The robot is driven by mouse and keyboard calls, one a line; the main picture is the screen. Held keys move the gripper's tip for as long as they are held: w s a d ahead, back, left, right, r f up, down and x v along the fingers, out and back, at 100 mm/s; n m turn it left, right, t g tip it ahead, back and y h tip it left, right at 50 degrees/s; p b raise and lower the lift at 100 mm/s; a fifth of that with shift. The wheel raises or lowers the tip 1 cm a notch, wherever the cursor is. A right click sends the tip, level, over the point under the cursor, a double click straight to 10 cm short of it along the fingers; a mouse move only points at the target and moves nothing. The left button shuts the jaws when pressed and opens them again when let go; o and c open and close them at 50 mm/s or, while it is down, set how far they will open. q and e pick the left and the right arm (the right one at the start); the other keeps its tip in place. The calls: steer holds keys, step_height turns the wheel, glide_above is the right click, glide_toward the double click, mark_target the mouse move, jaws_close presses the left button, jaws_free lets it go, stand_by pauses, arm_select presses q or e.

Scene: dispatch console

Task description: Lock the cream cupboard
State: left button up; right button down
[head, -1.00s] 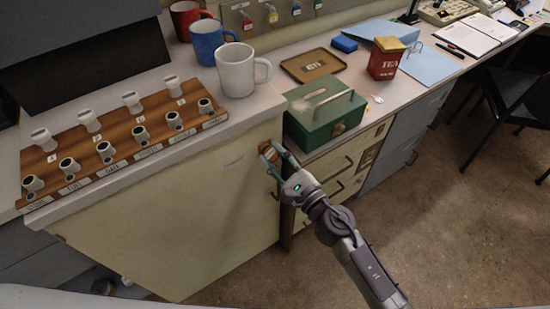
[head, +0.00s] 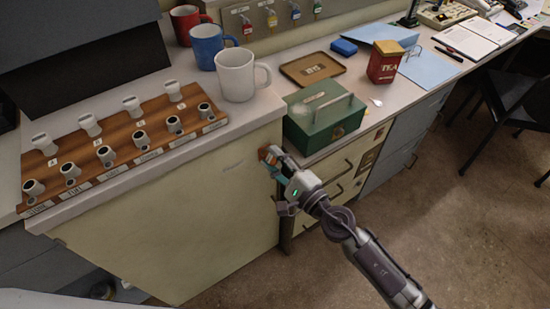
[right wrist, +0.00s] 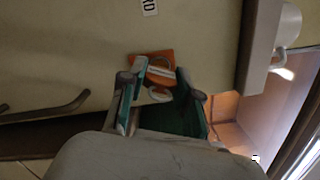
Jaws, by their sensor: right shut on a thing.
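The cream cupboard (head: 180,215) stands at the left under the counter, its door flat and closed. A small orange lock fitting (head: 265,152) sits near the door's upper right edge. In the right wrist view the fitting (right wrist: 150,58) shows an orange plate with a pale rounded part in front. My right gripper (head: 273,163) is at the fitting, its fingers shut on the front part. In the right wrist view the gripper's fingers (right wrist: 160,84) hide some of it, so I cannot tell the lock's exact turn. My left gripper is not in view.
A green cash box (head: 325,118) stands on the lower counter just right of the fitting. Mugs (head: 236,72) and a wooden switch board (head: 125,140) stand on the cupboard top. Drawers (head: 345,180) lie right of the cupboard. The floor in front is clear.

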steer(key=shift+w+r, duration=0.1)
steer(key=shift+r, duration=0.15)
steer(key=shift+r+n+p, duration=0.15)
steer(key=shift+n+p, duration=0.45)
steer(key=shift+n, duration=1)
steer(key=shift+r+n+p, duration=0.1)
steer(key=shift+n+p, duration=0.65)
steer(key=shift+n, duration=0.05)
steer(key=shift+f+m+b, duration=0.2)
steer(key=shift+m+b, duration=0.1)
steer(key=shift+b, duration=0.05)
